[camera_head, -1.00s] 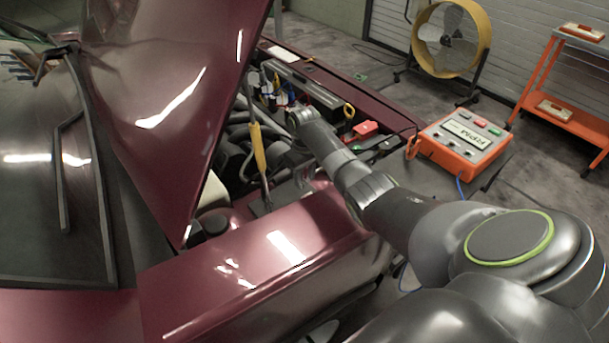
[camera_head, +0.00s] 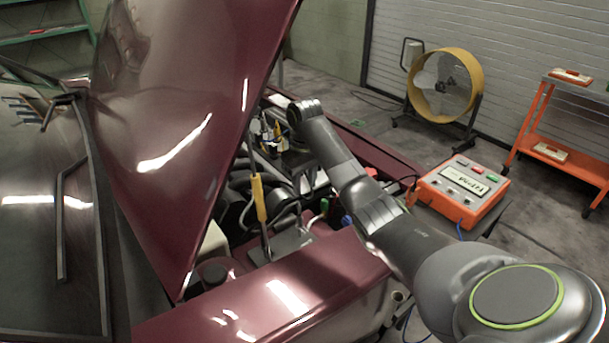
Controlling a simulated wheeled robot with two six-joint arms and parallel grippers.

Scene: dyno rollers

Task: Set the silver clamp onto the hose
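My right arm reaches in from the lower right over the open engine bay of a dark red car. My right gripper (camera_head: 276,139) is at its far end, over the back part of the bay among small yellow, white and dark parts. The fingers are too small and dark to tell whether they are open or shut, or whether they hold anything. Black curved hoses (camera_head: 236,203) lie in the bay, left of and nearer than the gripper. I cannot pick out the silver clamp. My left gripper is not in view.
The raised hood (camera_head: 185,120) borders the bay on the left; a yellow-sleeved prop (camera_head: 258,198) stands inside. The front fender (camera_head: 270,290) lies under my arm. An orange RPM box (camera_head: 460,190), a yellow fan (camera_head: 445,85) and an orange cart (camera_head: 541,130) stand right.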

